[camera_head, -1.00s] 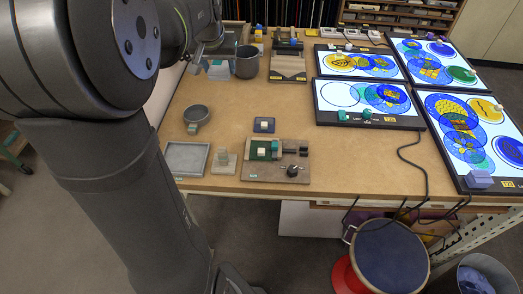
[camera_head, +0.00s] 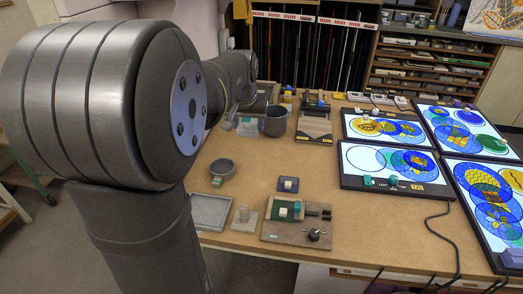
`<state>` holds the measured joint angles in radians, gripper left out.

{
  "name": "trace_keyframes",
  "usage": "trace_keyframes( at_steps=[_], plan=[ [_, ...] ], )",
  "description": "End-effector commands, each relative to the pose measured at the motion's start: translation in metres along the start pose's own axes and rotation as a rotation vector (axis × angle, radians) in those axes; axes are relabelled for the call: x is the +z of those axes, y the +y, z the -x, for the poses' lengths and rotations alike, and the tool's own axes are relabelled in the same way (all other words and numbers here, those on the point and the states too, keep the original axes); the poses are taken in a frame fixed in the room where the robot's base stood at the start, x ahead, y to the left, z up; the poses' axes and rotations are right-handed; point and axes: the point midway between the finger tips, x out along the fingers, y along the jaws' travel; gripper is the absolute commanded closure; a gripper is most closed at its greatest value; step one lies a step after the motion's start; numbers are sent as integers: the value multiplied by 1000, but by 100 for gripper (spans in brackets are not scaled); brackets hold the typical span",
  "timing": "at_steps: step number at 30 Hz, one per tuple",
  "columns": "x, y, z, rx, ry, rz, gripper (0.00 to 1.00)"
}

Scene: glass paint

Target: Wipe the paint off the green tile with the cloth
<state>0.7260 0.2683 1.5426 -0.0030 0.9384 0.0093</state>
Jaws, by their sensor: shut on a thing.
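The green tile (camera_head: 285,209) sits in a grey-brown board at the front middle of the bench. My gripper (camera_head: 231,117) is small and partly hidden at the end of my arm, at the back left, just left of the dark pot. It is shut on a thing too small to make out. I cannot pick out the cloth for certain.
The dark pot (camera_head: 276,121) and a grey bowl (camera_head: 222,169) stand on the left of the bench. A grey tray (camera_head: 211,213) lies at the front left. Lit panels with coloured glass patterns (camera_head: 392,167) fill the right side. The bench middle is mostly clear.

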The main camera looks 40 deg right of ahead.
Motion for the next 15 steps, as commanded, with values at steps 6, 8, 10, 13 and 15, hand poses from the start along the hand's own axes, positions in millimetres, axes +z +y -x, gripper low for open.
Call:
trace_keyframes(
  at_steps=[6, 8, 10, 13, 15],
  plan=[
    [15, 8, -17, 73, -3, -174, 64],
    [20, 11, -23, 101, -4, -240, 64],
    [25, 15, -29, 133, -3, -319, 64],
    [33, 20, -38, 180, -2, -431, 64],
    [39, 24, -43, 213, -2, -510, 64]
  ],
)
